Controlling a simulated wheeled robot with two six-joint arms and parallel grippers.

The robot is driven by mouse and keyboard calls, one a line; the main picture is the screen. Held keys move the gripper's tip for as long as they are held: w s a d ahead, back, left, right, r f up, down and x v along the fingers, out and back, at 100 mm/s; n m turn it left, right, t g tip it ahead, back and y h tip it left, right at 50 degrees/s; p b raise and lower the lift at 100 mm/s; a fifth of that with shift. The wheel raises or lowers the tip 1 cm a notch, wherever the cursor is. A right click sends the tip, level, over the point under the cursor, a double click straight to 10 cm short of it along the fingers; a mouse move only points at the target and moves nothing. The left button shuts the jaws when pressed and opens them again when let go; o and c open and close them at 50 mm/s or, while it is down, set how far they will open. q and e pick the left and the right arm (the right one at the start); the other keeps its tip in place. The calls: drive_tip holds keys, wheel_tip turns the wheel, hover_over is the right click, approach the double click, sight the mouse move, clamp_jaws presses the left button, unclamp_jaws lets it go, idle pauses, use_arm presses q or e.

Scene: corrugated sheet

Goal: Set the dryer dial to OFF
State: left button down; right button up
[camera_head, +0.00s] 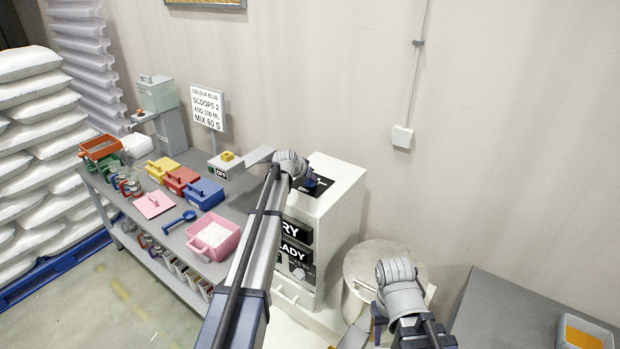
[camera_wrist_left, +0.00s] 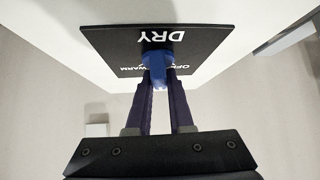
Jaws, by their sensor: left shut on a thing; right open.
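The white dryer cabinet (camera_head: 343,190) stands against the wall with a black dial plate (camera_head: 325,190) on its top. In the left wrist view the black plate (camera_wrist_left: 110,44) reads DRY, with OFF and WARM lettering partly hidden behind my fingers. The blue dial (camera_wrist_left: 158,62) sits in the middle of the plate, and its pointing direction is not clear. My left gripper (camera_wrist_left: 158,78) is shut on the dial; in the head view my left gripper (camera_head: 311,183) is over the plate. My right gripper (camera_head: 377,322) is open and low, in front of the drum, away from the dryer.
A grey bench (camera_head: 173,238) on the left holds coloured bins, a blue scoop (camera_head: 180,221) and a pink tub (camera_head: 213,236) of white granules. A round pale drum (camera_head: 365,262) stands right of the dryer. A dark table (camera_head: 510,315) is at lower right.

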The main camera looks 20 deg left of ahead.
use_arm(q)
drive_tip(key=n+y, duration=0.3)
drive_tip(key=n, duration=0.1)
drive_tip(key=shift+n+y, duration=0.3)
drive_tip(key=shift+n, duration=0.1)
drive_tip(key=shift+n+g+y, duration=0.3)
drive_tip(key=shift+n+y, duration=0.6)
drive_tip(key=shift+n, duration=0.5)
drive_tip(key=c, duration=0.8)
unclamp_jaws()
drive_tip(key=p+v, duration=0.5)
drive_tip(key=v, duration=0.2)
drive_tip(key=shift+s+d+r+p, duration=0.2)
drive_tip(key=shift+s+r+p, duration=0.1)
drive_tip(key=shift+r, duration=0.05)
